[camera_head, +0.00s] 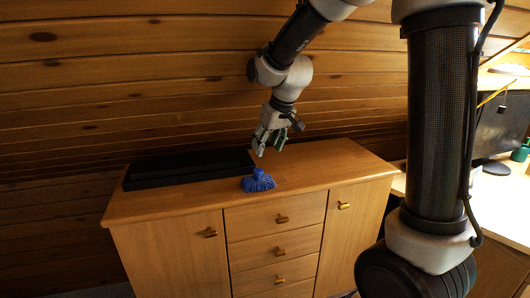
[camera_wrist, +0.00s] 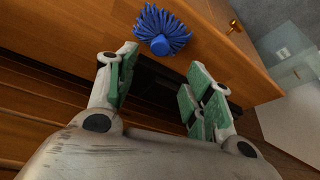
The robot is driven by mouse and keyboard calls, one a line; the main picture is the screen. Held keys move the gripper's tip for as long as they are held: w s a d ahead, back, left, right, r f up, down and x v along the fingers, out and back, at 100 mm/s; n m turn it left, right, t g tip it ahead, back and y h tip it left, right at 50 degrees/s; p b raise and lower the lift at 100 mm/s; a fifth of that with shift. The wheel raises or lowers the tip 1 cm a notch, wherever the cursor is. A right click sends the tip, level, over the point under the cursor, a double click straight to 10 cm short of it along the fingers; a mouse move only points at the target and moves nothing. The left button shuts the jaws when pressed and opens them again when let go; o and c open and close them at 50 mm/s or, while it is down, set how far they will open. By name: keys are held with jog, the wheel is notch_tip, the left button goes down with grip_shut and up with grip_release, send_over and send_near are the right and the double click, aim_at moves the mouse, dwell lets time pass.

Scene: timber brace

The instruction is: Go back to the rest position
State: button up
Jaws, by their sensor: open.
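My gripper (camera_head: 269,143) hangs over the top of a wooden sideboard, pointing down, with its fingers apart and nothing between them. In the wrist view my gripper (camera_wrist: 160,90) shows two spread fingers with green inner pads. A blue brush-like object (camera_head: 258,181) lies on the sideboard top near the front edge, below my gripper and apart from it. The blue object also shows in the wrist view (camera_wrist: 160,32), beyond the fingertips.
The sideboard (camera_head: 318,165) has drawers and doors with brass knobs. A long black box (camera_head: 190,168) lies along its back left. A desk (camera_head: 500,205) with a monitor (camera_head: 497,130) stands at the right. A plank wall (camera_head: 110,90) rises behind. The sideboard's right top is clear.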

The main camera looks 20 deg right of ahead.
dwell(0.4)
jog(key=s+d+r+m, duration=0.1)
jog(key=s+d, duration=0.3)
jog(key=s, duration=0.5)
jog(key=s+d+r+m+h, duration=0.1)
jog(key=s+d+r, duration=0.2)
jog(key=s, duration=0.7)
jog(key=s+d+r+m, duration=0.1)
jog(key=s+d, duration=0.5)
jog(key=s, duration=0.4)
jog(key=shift+s+r+h, duration=0.25)
jog(key=shift+r+h, duration=0.05)
jog(key=shift+r, duration=0.1)
jog(key=shift+c, duration=0.4)
